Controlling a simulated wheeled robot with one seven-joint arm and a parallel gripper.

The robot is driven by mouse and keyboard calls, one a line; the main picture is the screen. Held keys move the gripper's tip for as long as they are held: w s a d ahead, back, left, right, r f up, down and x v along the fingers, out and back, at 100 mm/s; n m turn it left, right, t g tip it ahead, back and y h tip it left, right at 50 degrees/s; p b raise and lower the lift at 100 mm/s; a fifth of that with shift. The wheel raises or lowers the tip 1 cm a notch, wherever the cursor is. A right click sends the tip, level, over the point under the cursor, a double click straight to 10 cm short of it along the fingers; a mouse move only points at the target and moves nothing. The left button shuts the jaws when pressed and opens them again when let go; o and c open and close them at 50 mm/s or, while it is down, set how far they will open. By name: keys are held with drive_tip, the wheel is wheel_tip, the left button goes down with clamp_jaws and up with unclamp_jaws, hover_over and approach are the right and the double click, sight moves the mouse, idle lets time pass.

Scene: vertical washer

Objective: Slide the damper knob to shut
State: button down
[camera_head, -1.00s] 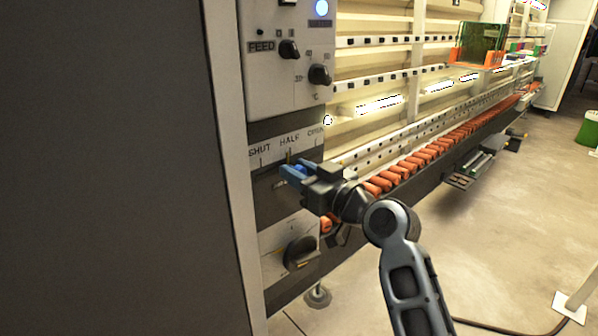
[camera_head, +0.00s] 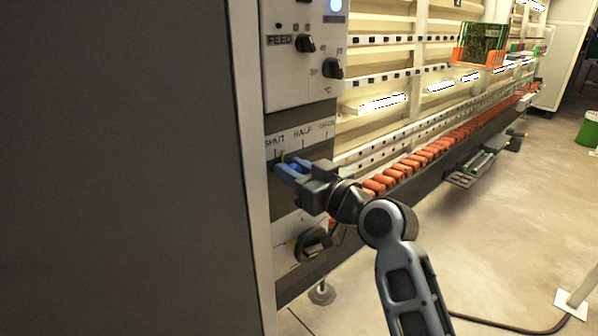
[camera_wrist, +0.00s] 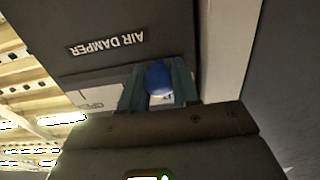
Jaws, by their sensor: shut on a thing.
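The blue damper knob (camera_wrist: 158,78) shows between my two fingers in the wrist view. My gripper (camera_head: 289,172) is shut on it at the panel. The damper scale (camera_head: 302,132) reads SHUT, HALF and OPEN from left to right. A small yellowish pointer (camera_head: 282,157) above my fingers stands between the SHUT and HALF marks, nearer SHUT. In the head view my fingers mostly hide the knob. The wrist view shows the AIR DAMPER label (camera_wrist: 107,43) upside down.
A control panel with a FEED knob (camera_head: 305,43) and a temperature knob (camera_head: 333,68) is above. A black rotary knob (camera_head: 314,243) is below. A large grey cabinet side (camera_head: 120,170) fills the left. A row of orange rollers (camera_head: 425,160) runs off to the right.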

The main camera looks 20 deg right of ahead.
drive_tip(key=shift+s+a, duration=0.15)
drive_tip(key=shift+a, duration=0.35)
drive_tip(key=shift+s+a, duration=0.15)
drive_tip(key=shift+a, duration=0.35)
drive_tip(key=c, duration=0.8)
unclamp_jaws()
drive_tip(key=shift+a, duration=0.1)
